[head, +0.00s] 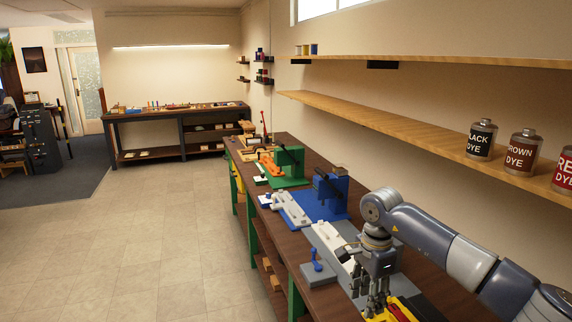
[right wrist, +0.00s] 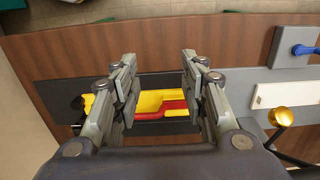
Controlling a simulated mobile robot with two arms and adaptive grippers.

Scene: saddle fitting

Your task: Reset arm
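My right gripper (head: 376,302) hangs over the near end of the long workbench in the head view, fingers pointing down. In the right wrist view the right gripper (right wrist: 157,80) is open, with its two fingers wide apart and nothing between them at their height. Below it lies a yellow and red piece (right wrist: 165,102) on a dark base; a yellow part of it (head: 402,309) also shows in the head view beside the fingers. The gripper appears to be above this piece; contact cannot be told. My left gripper is not in view.
Along the workbench (head: 318,160) stand a grey station with a blue-handled lever (head: 316,259), a blue press (head: 331,190) and a green press (head: 289,161). A shelf above holds dye cans (head: 481,140). The floor to the left (head: 150,220) is clear.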

